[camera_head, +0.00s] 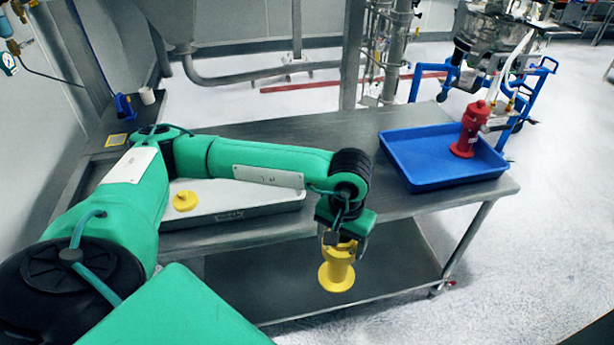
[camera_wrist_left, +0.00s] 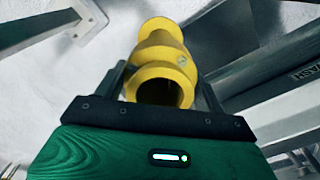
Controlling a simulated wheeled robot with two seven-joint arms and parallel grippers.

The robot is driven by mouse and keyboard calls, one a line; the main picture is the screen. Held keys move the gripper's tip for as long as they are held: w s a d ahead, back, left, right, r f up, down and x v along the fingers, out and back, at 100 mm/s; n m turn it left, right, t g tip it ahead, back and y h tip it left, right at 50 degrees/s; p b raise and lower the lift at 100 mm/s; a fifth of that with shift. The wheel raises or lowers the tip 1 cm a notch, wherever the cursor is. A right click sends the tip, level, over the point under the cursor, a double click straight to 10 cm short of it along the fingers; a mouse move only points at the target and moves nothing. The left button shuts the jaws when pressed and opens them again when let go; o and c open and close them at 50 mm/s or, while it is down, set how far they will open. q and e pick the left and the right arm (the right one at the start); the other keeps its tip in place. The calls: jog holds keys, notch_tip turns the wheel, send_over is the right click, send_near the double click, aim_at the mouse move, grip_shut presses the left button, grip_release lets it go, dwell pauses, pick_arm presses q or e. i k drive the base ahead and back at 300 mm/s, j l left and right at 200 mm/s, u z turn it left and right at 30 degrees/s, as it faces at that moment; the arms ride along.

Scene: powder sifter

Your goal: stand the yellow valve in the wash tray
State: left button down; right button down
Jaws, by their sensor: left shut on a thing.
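The yellow valve (camera_head: 337,277) hangs in my left gripper (camera_head: 341,240), in front of the table's front edge and over the lower shelf. It is roughly upright, with its wide round flange down. In the left wrist view the valve (camera_wrist_left: 163,50) sits between the two fingers of the left gripper (camera_wrist_left: 163,86), its hollow end facing the camera. The wash tray (camera_head: 235,203) is the shallow grey tray on the table, left of the valve and partly behind my arm. Its labelled edge shows in the left wrist view (camera_wrist_left: 290,82). My right gripper is not in view.
A small yellow round piece with a knob (camera_head: 185,201) lies in the wash tray. A blue tray (camera_head: 425,172) at the table's right end holds a standing red valve (camera_head: 468,130). The tabletop (camera_head: 310,128) behind my arm is clear. A blue cart stands beyond.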

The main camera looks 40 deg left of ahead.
aim_at(256, 193)
jog(key=u, duration=0.95)
jog(key=i+l+u, duration=0.15)
jog(key=l+u, duration=0.25)
jog(key=i+l+u, duration=0.1)
jog(key=l+u, duration=0.25)
jog(key=l, duration=0.15)
